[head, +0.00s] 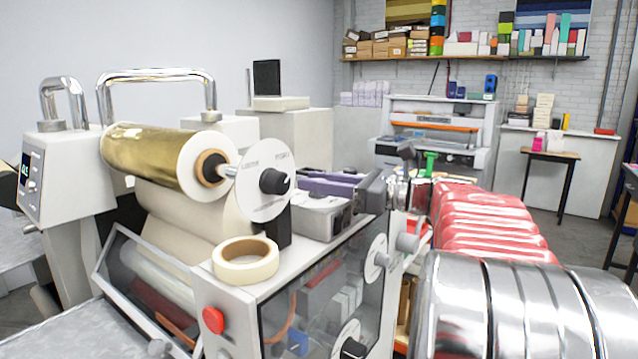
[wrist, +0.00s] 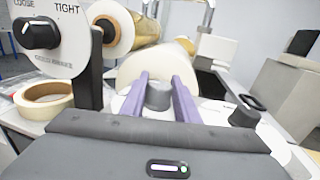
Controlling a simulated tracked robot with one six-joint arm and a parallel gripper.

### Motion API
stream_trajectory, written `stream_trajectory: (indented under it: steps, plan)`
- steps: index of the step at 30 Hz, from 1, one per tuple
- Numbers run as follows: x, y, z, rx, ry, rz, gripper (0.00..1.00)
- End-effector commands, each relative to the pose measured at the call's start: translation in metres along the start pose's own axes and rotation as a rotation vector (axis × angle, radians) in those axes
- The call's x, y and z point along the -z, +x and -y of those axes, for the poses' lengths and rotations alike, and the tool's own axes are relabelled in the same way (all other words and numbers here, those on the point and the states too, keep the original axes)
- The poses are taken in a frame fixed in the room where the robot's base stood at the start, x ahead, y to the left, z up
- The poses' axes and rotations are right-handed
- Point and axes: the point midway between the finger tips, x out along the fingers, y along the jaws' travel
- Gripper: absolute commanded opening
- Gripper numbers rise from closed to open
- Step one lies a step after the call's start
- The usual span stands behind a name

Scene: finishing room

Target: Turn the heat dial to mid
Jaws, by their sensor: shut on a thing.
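My gripper (wrist: 160,92) has two purple fingers shut on the grey knob of a dial (wrist: 158,97), one finger on each side. The knob stands on a pale disc, and its label and pointer cannot be read, so I cannot confirm from lettering that it is the heat dial or where it is set. In the head view my gripper (head: 318,188) lies low over the top of the laminating machine (head: 230,302), behind the foil brake dial, and its knob is hidden there.
The brake dial (wrist: 62,40), marked LOOSE and TIGHT, stands close to my gripper. A tape roll (head: 245,259), a gold foil roll (head: 150,155) and a red button (head: 213,320) are on the machine. More dials (head: 376,256) are on its side.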

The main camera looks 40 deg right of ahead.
Motion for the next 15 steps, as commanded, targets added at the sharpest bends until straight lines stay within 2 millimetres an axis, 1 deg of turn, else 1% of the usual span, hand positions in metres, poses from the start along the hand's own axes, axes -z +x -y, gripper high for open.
stream_trajectory:
  steps: [8,15]
  plan:
    - [-0.0011,0.0004,-0.0013,0.073,-0.001,-0.001,0.06]
    - [-0.0011,0.0006,-0.0020,0.200,-0.001,-0.005,0.06]
